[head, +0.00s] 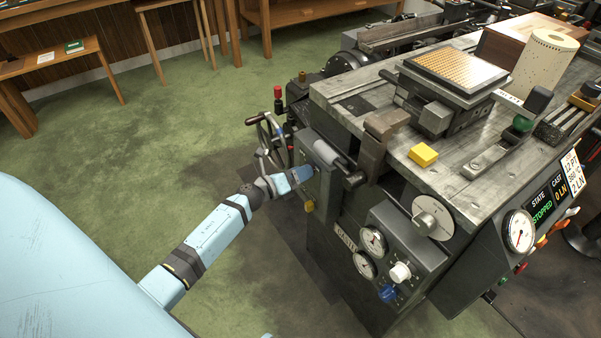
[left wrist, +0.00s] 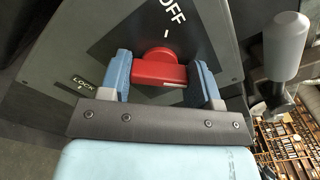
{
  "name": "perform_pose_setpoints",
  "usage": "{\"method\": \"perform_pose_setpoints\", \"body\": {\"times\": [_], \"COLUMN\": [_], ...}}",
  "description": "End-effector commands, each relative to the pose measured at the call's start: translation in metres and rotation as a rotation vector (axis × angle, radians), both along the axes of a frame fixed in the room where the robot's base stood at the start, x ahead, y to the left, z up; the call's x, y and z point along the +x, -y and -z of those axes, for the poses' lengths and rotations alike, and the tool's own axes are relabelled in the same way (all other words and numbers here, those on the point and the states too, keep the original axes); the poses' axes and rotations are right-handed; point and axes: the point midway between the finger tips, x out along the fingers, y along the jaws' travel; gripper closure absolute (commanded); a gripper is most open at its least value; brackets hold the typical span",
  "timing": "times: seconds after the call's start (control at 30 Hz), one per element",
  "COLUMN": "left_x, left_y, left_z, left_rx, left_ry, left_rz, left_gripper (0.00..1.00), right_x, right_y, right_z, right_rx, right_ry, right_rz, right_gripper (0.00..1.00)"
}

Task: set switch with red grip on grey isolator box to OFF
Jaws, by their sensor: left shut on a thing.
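The grey isolator box (left wrist: 63,90) fills much of the left wrist view, with a dark plate lettered OFF (left wrist: 172,12) and a short white mark below the word. A small LOCK label (left wrist: 84,83) is at its left. The switch's red grip (left wrist: 160,73) lies crosswise in that picture, with its round hub just above. My left gripper (left wrist: 165,80) is shut on the red grip, one blue finger at each side. In the head view my left gripper (head: 301,174) is against the near left end of the machine; the red grip is hidden there. My right gripper is not in view.
A spoked handwheel (head: 268,143) stands close beside my left wrist. A grey cylindrical handle (left wrist: 286,45) is right of the box. The machine bed (head: 385,165) carries a yellow block (head: 423,155); a gauge panel (head: 395,250) is at the front. Green floor at left is open.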

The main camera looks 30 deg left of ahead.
Motion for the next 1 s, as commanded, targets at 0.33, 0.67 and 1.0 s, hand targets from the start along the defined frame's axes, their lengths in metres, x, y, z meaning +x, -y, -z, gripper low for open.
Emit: {"method": "perform_pose_setpoints", "body": {"times": [0.33,0.67,1.0], "left_x": [0.0001,0.0003,0.0005], "left_y": [-0.001,-0.0017,-0.0023], "left_z": [-0.002,-0.0023,-0.0012], "left_rx": [-0.081,-0.326,-0.627], "left_ry": [-0.034,-0.137,-0.261], "left_rz": [0.001,-0.001,-0.002], "left_gripper": [0.66,0.66,0.66], "right_x": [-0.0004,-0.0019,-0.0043], "right_y": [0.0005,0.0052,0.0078], "right_z": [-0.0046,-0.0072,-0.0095], "right_rx": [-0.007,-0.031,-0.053], "right_ry": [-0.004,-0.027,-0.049], "right_rz": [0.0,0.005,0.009], "right_gripper": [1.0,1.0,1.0]}}
